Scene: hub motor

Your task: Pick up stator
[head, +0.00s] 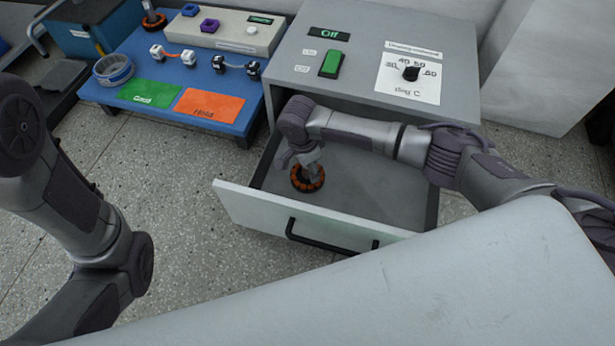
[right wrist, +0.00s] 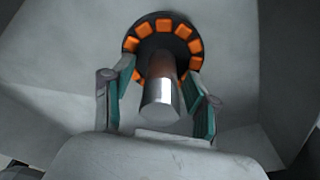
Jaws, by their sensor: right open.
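The stator (head: 308,178), a dark disc with orange coils around its rim, sits in the open drawer near its left side. In the right wrist view the stator (right wrist: 163,38) shows with a shiny metal shaft (right wrist: 162,95) pointing toward the camera. My right gripper (head: 308,160) is right above the stator in the drawer. In the right wrist view its two green-padded fingers (right wrist: 165,95) stand open on either side of the shaft, with gaps visible. My left arm shows at the left, but its gripper is out of view.
The open drawer (head: 240,208) has a front wall with a black handle, under a grey cabinet (head: 295,65) with a green switch and dial. A blue table (head: 190,75) holds green and orange mats and small parts. A pale surface (head: 440,285) fills the front.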

